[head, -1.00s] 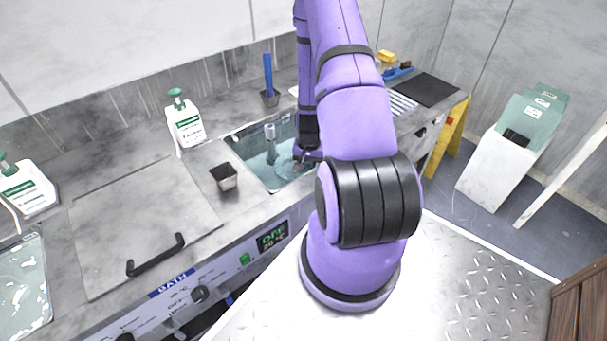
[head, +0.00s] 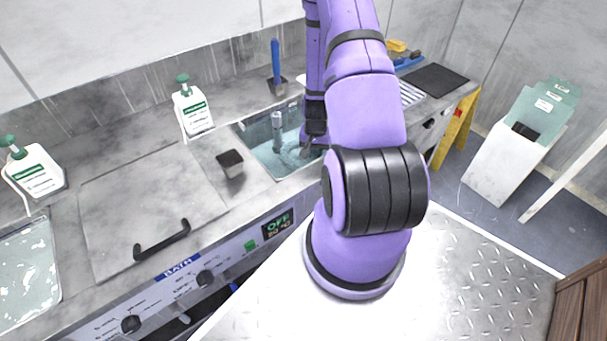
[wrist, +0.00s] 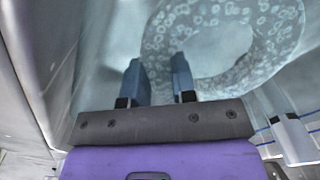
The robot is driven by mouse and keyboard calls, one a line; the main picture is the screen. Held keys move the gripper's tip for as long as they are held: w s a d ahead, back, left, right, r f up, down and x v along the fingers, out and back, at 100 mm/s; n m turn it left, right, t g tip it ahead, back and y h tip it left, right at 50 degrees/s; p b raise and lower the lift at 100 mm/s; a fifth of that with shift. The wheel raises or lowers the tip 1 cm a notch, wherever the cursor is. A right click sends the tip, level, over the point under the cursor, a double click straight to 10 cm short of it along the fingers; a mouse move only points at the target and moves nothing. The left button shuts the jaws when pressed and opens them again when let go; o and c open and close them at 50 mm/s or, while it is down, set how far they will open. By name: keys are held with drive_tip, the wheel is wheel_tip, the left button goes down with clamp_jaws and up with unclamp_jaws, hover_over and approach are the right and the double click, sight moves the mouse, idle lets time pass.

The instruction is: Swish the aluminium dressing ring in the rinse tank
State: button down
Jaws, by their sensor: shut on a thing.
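The aluminium dressing ring (wrist: 272,58) shows in the wrist view as a broad pale band with round speckles, seen through water. In the head view the ring (head: 293,154) is a faint pale curve in the rinse tank (head: 252,140), partly hidden by my arm. My gripper (wrist: 158,62) reaches down into the tank, its two blue-looking fingers a little apart. It is shut on the ring's left edge, which lies at the fingertips. In the head view my gripper (head: 307,149) is small, and its grip there is hard to make out.
A grey upright pipe (head: 277,128) stands in the tank, left of my gripper. A white bottle (head: 193,113) and a lid with black handle (head: 150,200) are further left.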

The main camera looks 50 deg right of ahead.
drive_tip(key=shift+f, duration=0.4)
drive_tip(key=shift+r, duration=0.1)
idle(1.2)
wheel_tip(320, 180, up, 12)
drive_tip(key=shift+r, duration=0.15)
idle(1.3)
idle(0.7)
drive_tip(key=shift+s, duration=0.1)
idle(0.5)
